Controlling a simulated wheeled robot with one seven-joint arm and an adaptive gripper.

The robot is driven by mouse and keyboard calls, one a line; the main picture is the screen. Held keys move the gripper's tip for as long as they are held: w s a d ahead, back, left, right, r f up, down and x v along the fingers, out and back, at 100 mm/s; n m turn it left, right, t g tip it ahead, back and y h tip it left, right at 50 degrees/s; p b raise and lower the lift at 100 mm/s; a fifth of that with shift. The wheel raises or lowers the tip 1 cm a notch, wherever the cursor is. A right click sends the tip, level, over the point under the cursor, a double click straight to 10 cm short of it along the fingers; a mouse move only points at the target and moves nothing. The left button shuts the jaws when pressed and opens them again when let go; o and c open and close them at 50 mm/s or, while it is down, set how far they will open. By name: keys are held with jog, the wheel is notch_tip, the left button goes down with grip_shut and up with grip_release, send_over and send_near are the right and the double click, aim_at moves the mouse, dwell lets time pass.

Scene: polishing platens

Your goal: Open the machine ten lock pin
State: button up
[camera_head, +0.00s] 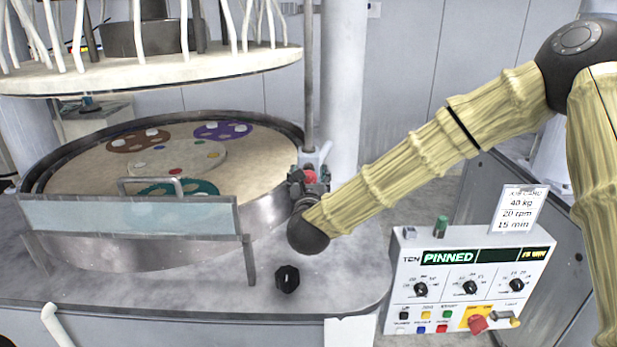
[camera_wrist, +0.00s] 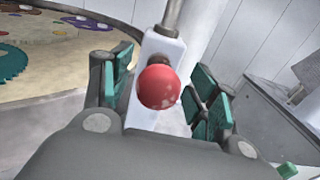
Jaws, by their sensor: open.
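The lock pin shows as a red ball knob (camera_wrist: 159,87) on a white block (camera_wrist: 160,50) at the foot of a grey rod, in the wrist view. My gripper (camera_wrist: 163,85) is open, with one green-padded finger on each side of the knob; neither finger clearly touches it. In the head view the red knob (camera_head: 310,176) is partly hidden by my gripper (camera_head: 309,180), beside the platen's right rim. The control box (camera_head: 468,280) at lower right reads "TEN" and "PINNED" on its display.
The round platen (camera_head: 90,170) with coloured discs lies left of my gripper, behind a clear guard (camera_head: 130,216). A black knob (camera_head: 287,279) stands on the front deck. A card (camera_head: 518,208) stands on the control box. A white upper plate (camera_head: 150,72) hangs above.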

grip_shut()
jog(key=shift+s+f+b, duration=0.25)
jog(key=shift+s+b, duration=0.05)
jog(key=shift+b, duration=0.25)
jog(key=s+b, duration=0.3)
jog(key=shift+s, duration=0.25)
jog(key=shift+s+r+b, duration=0.1)
jog(key=shift+s+b, duration=0.4)
jog(key=shift+s, duration=0.05)
